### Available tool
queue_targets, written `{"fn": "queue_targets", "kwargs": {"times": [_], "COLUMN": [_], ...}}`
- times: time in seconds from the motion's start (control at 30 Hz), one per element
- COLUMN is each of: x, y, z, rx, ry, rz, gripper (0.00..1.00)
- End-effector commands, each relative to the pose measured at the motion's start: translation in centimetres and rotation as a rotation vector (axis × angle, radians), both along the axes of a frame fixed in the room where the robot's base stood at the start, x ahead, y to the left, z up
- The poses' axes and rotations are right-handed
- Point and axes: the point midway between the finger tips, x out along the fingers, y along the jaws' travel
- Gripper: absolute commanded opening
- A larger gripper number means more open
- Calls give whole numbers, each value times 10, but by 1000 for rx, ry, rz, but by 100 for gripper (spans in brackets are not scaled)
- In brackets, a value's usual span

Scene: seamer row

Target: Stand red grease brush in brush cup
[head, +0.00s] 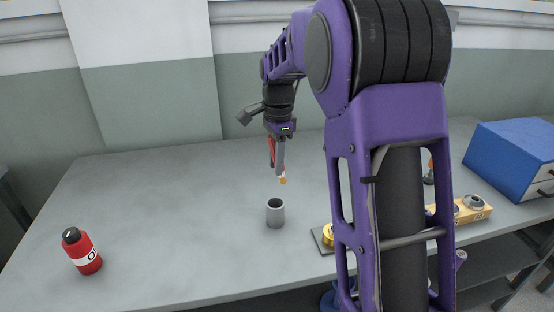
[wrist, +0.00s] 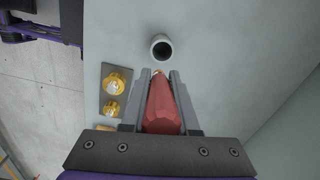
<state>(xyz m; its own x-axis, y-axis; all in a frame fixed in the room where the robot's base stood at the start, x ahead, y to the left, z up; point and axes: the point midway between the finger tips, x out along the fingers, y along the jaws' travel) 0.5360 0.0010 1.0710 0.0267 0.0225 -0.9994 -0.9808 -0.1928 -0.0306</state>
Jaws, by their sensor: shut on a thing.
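The red grease brush (wrist: 162,108) is held between the fingers of my gripper (wrist: 157,85) in the wrist view. In the head view my gripper (head: 279,160) hangs above the table, and the brush's orange-yellow tip (head: 283,180) points down. The grey brush cup (head: 275,213) stands upright and open on the table, below and apart from the brush tip. In the wrist view the cup (wrist: 161,48) lies just beyond the fingertips, and its dark opening looks empty. Part of the brush is hidden by the fingers.
A red bottle (head: 83,252) stands at the table's left front. A dark plate with brass parts (wrist: 115,90) lies near the cup, partly behind my arm in the head view. A blue drawer box (head: 510,155) and a wooden block with metal rings (head: 475,208) are at the right.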

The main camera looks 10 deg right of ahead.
Motion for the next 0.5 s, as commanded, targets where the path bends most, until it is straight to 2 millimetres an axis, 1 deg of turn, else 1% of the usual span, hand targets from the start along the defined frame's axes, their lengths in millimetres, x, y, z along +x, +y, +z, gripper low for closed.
{"fn": "queue_targets", "kwargs": {"times": [0.03, 0.1, 0.2, 0.33, 0.5], "x": [1, 2, 4, 5, 7], "y": [-1, -1, 1, 2, 3], "z": [5, 7, 9, 11, 9], "rx": [33, 83, 144, 199, 226], "ry": [11, 18, 16, 5, -4], "rz": [-112, -272, -461, -627, -708], "gripper": [0, 0, 0, 0, 0]}}
